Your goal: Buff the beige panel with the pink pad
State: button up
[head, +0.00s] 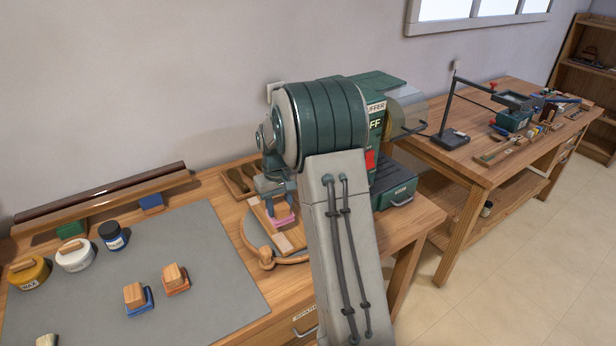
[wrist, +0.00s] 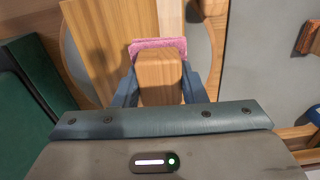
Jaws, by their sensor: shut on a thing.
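My gripper (head: 277,196) is shut on the wooden handle (wrist: 160,82) of the pink pad (head: 282,222). The pad's pink edge (wrist: 150,43) shows beyond the handle in the wrist view, between the two blue fingers. The pad is over the beige panel (head: 290,241), a flat light wooden board on the bench, also visible in the wrist view (wrist: 108,30). I cannot tell whether the pad touches the panel. My arm and gripper hide part of the panel in the head view.
A round grey plate (head: 247,230) lies under the panel, with a wooden clamp (head: 268,260) at its front. The grey mat (head: 210,240) holds blue (head: 138,297) and orange (head: 175,279) pads and several jars. The green buffer machine (head: 380,150) stands close behind my arm.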

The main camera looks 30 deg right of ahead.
jog(key=shift+w+r+p, duration=0.15)
jog(key=shift+r+p, duration=0.15)
jog(key=shift+r, duration=0.45)
jog(key=shift+r+p, duration=0.5)
jog(key=shift+r, duration=0.4)
